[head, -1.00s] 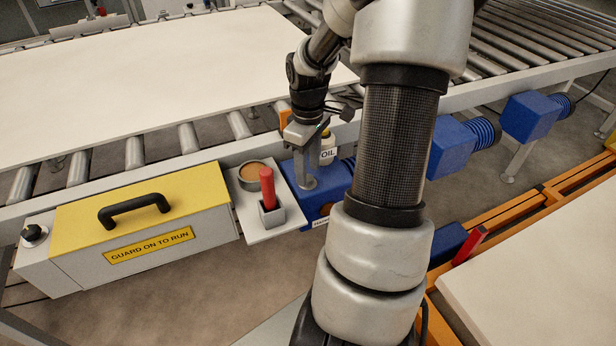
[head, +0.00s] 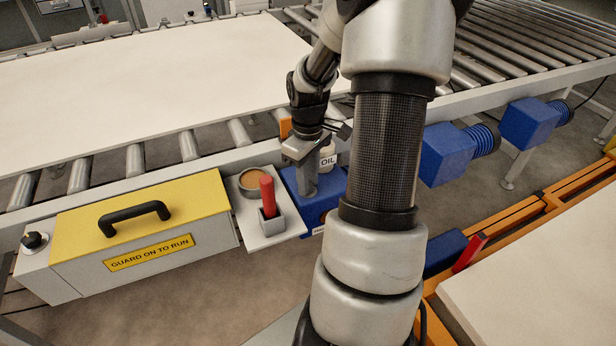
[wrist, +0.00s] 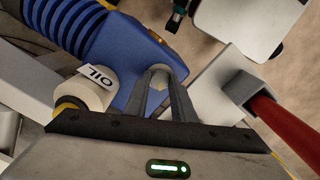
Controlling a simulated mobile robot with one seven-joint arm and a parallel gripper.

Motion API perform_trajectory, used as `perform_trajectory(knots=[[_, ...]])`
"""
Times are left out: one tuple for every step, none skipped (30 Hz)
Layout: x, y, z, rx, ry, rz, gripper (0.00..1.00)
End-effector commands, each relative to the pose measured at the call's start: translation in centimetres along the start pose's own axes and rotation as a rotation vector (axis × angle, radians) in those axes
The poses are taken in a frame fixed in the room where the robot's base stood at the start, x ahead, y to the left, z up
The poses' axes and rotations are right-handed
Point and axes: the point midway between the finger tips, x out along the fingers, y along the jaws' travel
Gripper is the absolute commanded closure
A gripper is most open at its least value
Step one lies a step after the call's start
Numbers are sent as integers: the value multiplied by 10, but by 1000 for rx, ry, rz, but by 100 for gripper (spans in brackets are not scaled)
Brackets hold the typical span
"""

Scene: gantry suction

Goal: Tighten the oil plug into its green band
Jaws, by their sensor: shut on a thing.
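My gripper (head: 309,192) points down at the top of the blue gear unit (head: 332,186), beside the white bottle marked OIL (head: 327,157). In the wrist view, the two grey fingers (wrist: 159,76) are close together over the end of the blue housing (wrist: 115,55). They are shut on a small pale piece (wrist: 158,83), which I take to be the oil plug; the fingers hide most of it. I cannot tell how deep it sits. The green band is not visible.
A white shelf (head: 283,232) left of the gear unit carries a round tan-filled dish (head: 250,183) and a red-handled tool in a grey holder (head: 267,195). The yellow guard box (head: 150,205) stands further left. The roller conveyor with a large pale board (head: 150,85) lies behind.

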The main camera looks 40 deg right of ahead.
Motion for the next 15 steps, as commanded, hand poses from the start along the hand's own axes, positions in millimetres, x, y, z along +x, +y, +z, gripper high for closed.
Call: perform_trajectory(knots=[[-3, -1, -1, 31, -1, 0, 99], [-2, -1, -1, 48, -1, 0, 99], [-2, 0, -1, 65, 0, 0, 99], [-1, 0, -1, 71, 1, 0, 99], [-1, 0, -1, 75, 1, 0, 99], [0, 0, -1, 76, 1, 0, 99], [0, 0, -1, 76, 1, 0, 99], [0, 0, -1, 75, 1, 0, 99], [0, 0, -1, 75, 1, 0, 99], [0, 0, -1, 75, 1, 0, 99], [0, 0, -1, 75, 1, 0, 99], [0, 0, -1, 75, 2, 0, 74], [0, 0, -1, 75, 1, 0, 69], [0, 0, -1, 74, 1, 0, 64], [0, 0, 0, 74, 1, 0, 58]])
